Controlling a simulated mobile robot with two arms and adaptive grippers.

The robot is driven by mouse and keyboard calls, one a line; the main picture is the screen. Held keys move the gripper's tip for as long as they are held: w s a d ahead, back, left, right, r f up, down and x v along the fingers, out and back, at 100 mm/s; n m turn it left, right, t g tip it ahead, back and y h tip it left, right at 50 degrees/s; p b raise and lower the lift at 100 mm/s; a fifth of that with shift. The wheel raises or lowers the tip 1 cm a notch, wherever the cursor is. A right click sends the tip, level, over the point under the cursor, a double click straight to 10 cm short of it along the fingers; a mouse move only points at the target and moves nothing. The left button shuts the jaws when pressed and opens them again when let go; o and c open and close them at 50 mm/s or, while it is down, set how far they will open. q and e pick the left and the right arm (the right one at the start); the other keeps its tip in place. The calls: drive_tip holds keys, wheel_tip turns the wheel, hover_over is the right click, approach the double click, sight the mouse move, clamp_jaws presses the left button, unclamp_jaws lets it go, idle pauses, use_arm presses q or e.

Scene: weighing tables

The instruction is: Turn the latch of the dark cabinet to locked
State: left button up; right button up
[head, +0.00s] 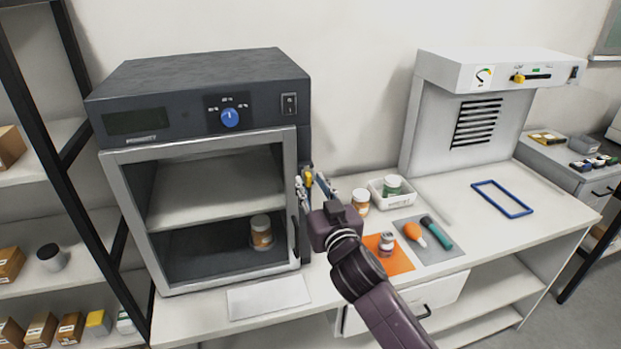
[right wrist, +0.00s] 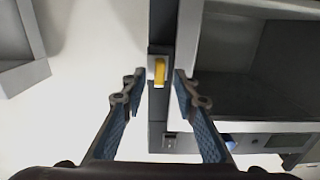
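The dark cabinet (head: 200,75) stands at the left of the table, its framed glass front closed. Its yellow latch (head: 308,178) is on the right side of the cabinet. In the right wrist view the latch (right wrist: 160,70) is a short yellow bar on a pale plate, upright in the picture. My right gripper (head: 315,187) is at the cabinet's right side, at the latch. In the right wrist view its fingers (right wrist: 159,82) are apart, one on each side of the latch, with gaps visible. My left gripper is not in view.
A jar (head: 261,232) stands inside the cabinet. A white hooded unit (head: 425,140) stands behind. A black-framed shelf (head: 75,165) is at left.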

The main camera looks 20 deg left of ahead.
drive_tip(key=shift+x, duration=0.85)
clamp_jaws()
